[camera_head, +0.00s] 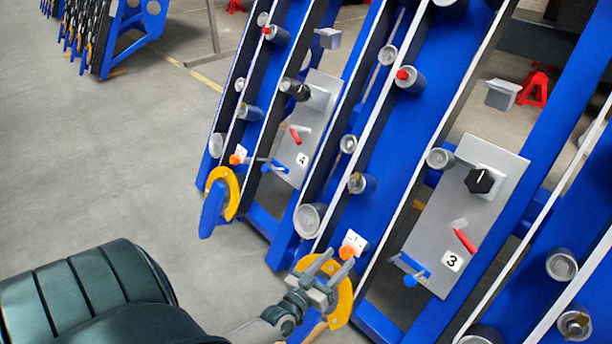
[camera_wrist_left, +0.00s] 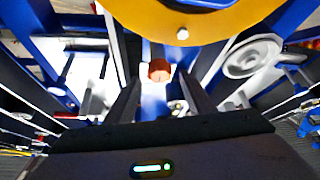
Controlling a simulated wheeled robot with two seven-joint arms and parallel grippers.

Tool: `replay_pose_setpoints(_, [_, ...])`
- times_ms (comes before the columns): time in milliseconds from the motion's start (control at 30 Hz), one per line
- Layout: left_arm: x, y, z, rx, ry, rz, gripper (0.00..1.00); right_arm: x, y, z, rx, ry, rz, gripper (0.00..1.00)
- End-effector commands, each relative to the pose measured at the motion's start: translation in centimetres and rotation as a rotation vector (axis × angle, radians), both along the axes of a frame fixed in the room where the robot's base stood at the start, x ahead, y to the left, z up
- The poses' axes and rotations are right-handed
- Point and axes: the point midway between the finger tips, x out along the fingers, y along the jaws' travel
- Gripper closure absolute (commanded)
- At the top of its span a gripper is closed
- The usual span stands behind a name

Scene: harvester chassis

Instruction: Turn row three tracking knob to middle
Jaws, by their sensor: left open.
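The row three panel (camera_head: 459,225) is a grey plate marked 3 at the right of the head view. Its black tracking knob (camera_head: 480,180) sits near the top with a white mark pointing upward. My left gripper (camera_head: 333,268) is low in the middle of the head view, left of the panel and clear of the knob. Its fingers are apart and empty. In the left wrist view, an orange button (camera_wrist_left: 159,70) shows between the fingers (camera_wrist_left: 160,95); I cannot tell whether they touch it. My right gripper is out of view.
A red lever (camera_head: 465,239) and a blue handle (camera_head: 411,271) are on or by the same panel. A panel marked 4 (camera_head: 310,125) stands to the left. Yellow curved guards (camera_head: 224,191) and blue chassis beams are close by. Open grey floor (camera_head: 110,160) lies at left.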

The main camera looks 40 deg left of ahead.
Motion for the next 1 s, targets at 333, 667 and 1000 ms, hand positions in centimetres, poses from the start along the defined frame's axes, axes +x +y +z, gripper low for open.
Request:
replay_pose_setpoints(333, [-6.9, -0.3, 0.1, 0.002, 0.003, -0.001, 0.51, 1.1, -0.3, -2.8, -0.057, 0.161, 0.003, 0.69])
replay_pose_setpoints(667, [-12.8, -0.7, 0.1, 0.001, 0.001, 0.0, 0.51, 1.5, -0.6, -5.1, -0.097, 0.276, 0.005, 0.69])
replay_pose_setpoints(1000, [-14.7, -0.8, 0.1, 0.001, -0.001, 0.0, 0.51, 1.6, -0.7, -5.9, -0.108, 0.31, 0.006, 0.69])
